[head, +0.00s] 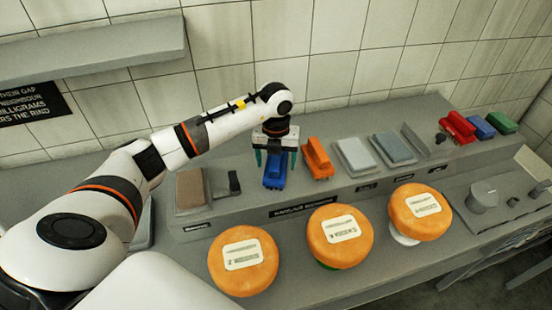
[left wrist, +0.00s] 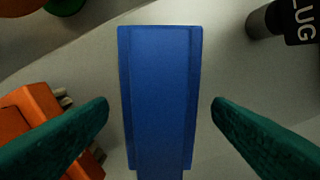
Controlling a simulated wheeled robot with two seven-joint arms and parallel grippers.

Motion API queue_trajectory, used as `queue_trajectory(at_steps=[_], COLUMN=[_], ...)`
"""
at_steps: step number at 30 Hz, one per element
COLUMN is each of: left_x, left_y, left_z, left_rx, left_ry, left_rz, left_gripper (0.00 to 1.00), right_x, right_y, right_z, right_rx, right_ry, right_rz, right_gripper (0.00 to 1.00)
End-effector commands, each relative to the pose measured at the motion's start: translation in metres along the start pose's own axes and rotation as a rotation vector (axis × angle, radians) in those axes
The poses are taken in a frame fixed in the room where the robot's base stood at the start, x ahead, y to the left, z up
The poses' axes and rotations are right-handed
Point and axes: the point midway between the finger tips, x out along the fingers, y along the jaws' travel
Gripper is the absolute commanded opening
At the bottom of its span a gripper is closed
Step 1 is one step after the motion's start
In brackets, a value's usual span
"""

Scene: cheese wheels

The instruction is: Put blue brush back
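The blue brush (head: 274,172) lies on the raised grey shelf behind the cheese wheels, beside an orange brush (head: 317,158). My left gripper (head: 275,160) is over the blue brush, with its green fingers on either side of it. In the left wrist view the blue brush (left wrist: 160,95) lies between my left fingertips (left wrist: 161,108), with a visible gap on each side, so the gripper is open. The orange brush also shows at the left of that view (left wrist: 28,125). My right gripper is not in view.
Three orange cheese wheels (head: 243,261), (head: 340,236), (head: 420,211) stand on the lower counter (head: 180,262). A brown block (head: 190,188) and a small dark item (head: 234,182) are left of the brush. Grey pads (head: 355,156) and red, blue and green items (head: 457,127) are to the right.

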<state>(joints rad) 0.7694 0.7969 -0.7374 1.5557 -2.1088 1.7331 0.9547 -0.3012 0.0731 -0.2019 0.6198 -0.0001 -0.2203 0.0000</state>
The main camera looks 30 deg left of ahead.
Motion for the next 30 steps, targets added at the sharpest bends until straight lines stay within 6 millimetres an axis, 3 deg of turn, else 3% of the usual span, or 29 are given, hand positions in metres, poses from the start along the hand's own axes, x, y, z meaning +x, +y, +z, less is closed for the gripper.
queue_trajectory(at_steps=[8, 11, 18, 24, 30], left_x=[-0.007, -0.020, -0.073, -0.110, -0.123], left_y=[0.000, 0.000, 0.001, 0.000, 0.000], left_z=[-0.001, -0.001, -0.001, -0.001, 0.000], left_rx=[0.000, 0.001, 0.001, 0.000, -0.001], left_ry=[0.002, 0.005, 0.007, 0.004, 0.000], left_rz=[0.001, 0.003, 0.004, 0.001, 0.000], left_gripper=[0.74, 0.74, 0.74, 0.74, 0.74], right_x=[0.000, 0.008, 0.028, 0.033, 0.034], right_y=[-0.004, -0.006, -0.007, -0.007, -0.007], right_z=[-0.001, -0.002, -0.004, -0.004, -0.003], right_rx=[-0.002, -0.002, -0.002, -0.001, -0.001], right_ry=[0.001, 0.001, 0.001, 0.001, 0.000], right_rz=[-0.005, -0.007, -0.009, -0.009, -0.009], right_gripper=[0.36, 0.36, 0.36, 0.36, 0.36])
